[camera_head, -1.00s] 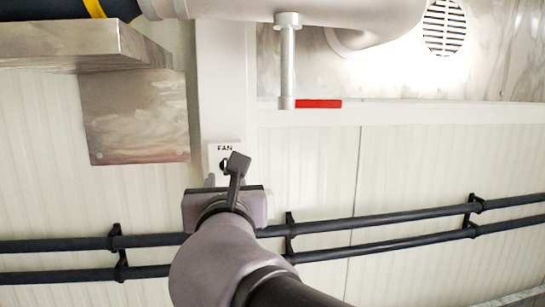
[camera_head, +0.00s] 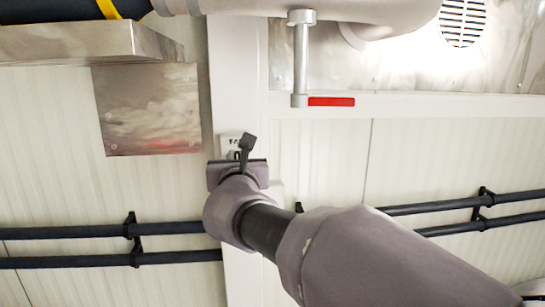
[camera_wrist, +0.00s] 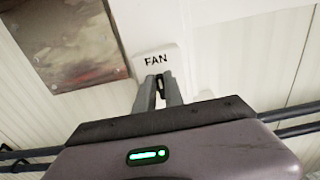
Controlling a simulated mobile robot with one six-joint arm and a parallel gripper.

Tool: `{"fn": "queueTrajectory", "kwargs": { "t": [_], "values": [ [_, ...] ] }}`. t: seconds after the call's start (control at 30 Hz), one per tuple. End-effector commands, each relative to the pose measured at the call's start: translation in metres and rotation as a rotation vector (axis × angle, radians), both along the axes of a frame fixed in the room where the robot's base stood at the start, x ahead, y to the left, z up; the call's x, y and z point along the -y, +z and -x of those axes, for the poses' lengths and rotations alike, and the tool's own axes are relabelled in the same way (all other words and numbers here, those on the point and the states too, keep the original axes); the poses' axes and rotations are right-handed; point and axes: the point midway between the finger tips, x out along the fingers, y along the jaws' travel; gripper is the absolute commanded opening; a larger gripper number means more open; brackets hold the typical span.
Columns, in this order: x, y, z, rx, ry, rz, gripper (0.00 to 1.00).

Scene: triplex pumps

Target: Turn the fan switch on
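The fan switch is a small white box (camera_wrist: 157,60) labelled FAN on the wall, with a small dark knob (camera_wrist: 160,83) below the lettering. Only a narrow gap shows between the fingers. I cannot tell whether they touch the knob.
A metal plate (camera_head: 148,110) is left of the switch, under a metal ledge (camera_head: 85,43). A vertical pipe (camera_head: 301,60) with a red handle (camera_head: 331,101) hangs to the right. Two dark horizontal pipes (camera_head: 75,232) run along the wall below. The wall panel between is bare.

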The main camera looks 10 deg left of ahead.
Motion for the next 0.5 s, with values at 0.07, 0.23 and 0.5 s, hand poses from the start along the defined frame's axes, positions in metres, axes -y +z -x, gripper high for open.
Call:
{"fn": "queueTrajectory", "kwargs": {
  "t": [0.07, 0.23, 0.5],
  "values": [
    [-0.0001, 0.0, 0.0001, 0.0, 0.0, 0.0, 0.0],
    [0.0001, 0.0001, 0.0002, 0.0, 0.0, 0.0, 0.0],
    [0.0008, -0.002, 0.0001, -0.012, 0.001, -0.051, 0.0]
  ]
}}
